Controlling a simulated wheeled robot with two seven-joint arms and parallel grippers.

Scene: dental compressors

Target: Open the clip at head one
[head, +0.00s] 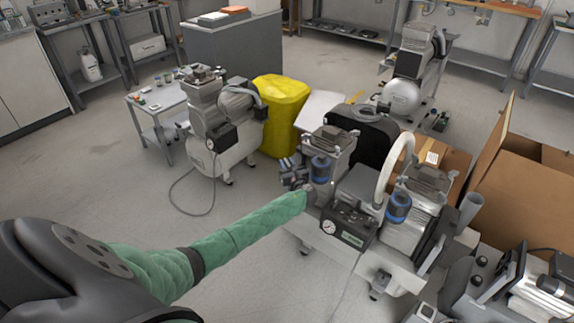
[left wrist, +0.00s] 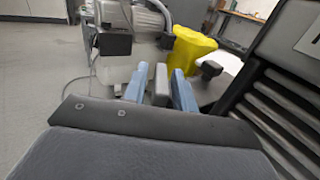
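The nearest compressor (head: 345,215) has two ribbed heads, one at the left (head: 330,145) and one at the right (head: 410,225). A blue cylinder stands at each, left (head: 321,168) and right (head: 398,207). My left arm, in a green sleeve, reaches to the left head. My left gripper (head: 298,176) is beside the left blue cylinder. In the left wrist view, its blue-grey fingers (left wrist: 159,88) show with grey blocks between them. Whether they grip anything is unclear. I cannot make out a clip or which head is head one. My right gripper is not in view.
Another compressor (head: 222,125) and a yellow covered object (head: 280,108) stand behind. Dark ribbed fins (left wrist: 285,105) are close at the right of the wrist view. Cardboard boxes (head: 525,190) and another machine (head: 535,285) crowd the right.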

